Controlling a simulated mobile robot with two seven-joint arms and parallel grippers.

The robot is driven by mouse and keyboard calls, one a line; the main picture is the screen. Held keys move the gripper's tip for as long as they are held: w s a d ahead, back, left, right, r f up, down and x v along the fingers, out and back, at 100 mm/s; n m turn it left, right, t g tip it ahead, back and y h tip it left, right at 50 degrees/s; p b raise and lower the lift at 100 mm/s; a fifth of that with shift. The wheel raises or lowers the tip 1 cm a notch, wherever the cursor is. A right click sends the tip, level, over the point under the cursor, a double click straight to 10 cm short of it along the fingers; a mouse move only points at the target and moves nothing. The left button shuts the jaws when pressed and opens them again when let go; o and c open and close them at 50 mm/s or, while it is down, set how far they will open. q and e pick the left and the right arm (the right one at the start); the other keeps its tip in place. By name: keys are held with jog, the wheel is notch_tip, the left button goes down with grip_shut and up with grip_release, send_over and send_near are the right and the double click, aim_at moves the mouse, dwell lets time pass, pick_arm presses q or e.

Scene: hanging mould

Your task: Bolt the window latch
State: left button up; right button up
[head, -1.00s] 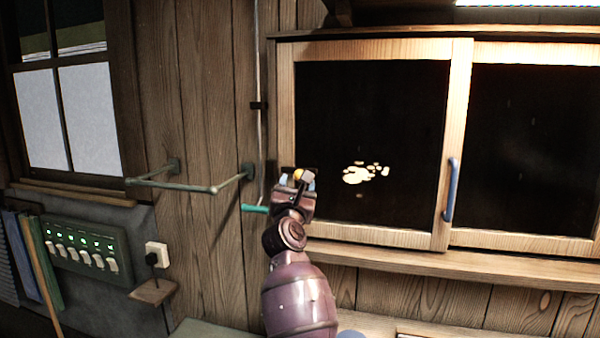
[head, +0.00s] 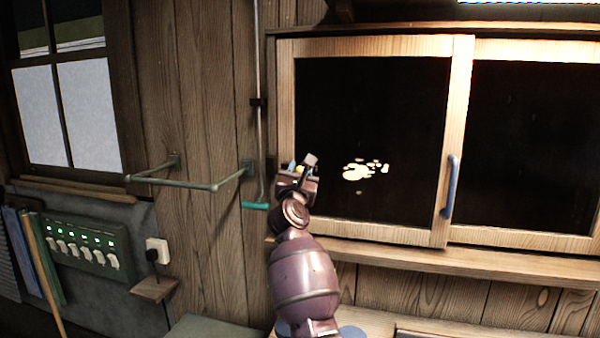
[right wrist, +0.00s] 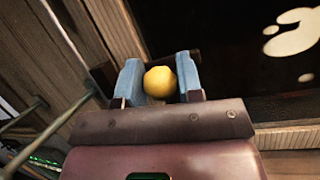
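The sliding window (head: 460,140) has pale wooden frames and dark panes. At its left edge, a yellow round knob (head: 299,169) shows at my right gripper (head: 300,170); I take it for the latch's knob. In the right wrist view the knob (right wrist: 160,82) sits between the two blue fingers of the right gripper (right wrist: 160,85), which appear to touch it on both sides. A dark bar end (right wrist: 188,58) shows behind the right finger and a dark bracket (right wrist: 103,76) left of the fingers. The rest of the latch is hidden. My left gripper is not in view.
A green-grey wall rail (head: 190,184) juts out left of my right gripper. A thin vertical rod (head: 259,130) with a teal handle (head: 255,206) hangs close beside it. A blue handle (head: 450,187) is on the window frame. A wooden sill (head: 430,258) runs below.

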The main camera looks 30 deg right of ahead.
grip_shut()
jog(key=shift+w+a+b, duration=0.4)
jog(key=shift+w+b, duration=0.05)
jog(key=shift+b, duration=0.2)
pick_arm(q)
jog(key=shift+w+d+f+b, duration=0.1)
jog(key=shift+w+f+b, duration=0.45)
jog(key=shift+b, duration=0.25)
pick_arm(e)
jog(key=shift+w+a, duration=0.85)
jog(key=shift+w, duration=0.05)
jog(key=shift+o, duration=2.3)
grip_release()
jog(key=o, duration=0.4)
jog(key=shift+w+a, duration=0.15)
jog(key=shift+w, duration=0.05)
jog(key=shift+c, duration=0.2)
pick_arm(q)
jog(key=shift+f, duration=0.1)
pick_arm(e)
jog(key=shift+s, duration=0.1)
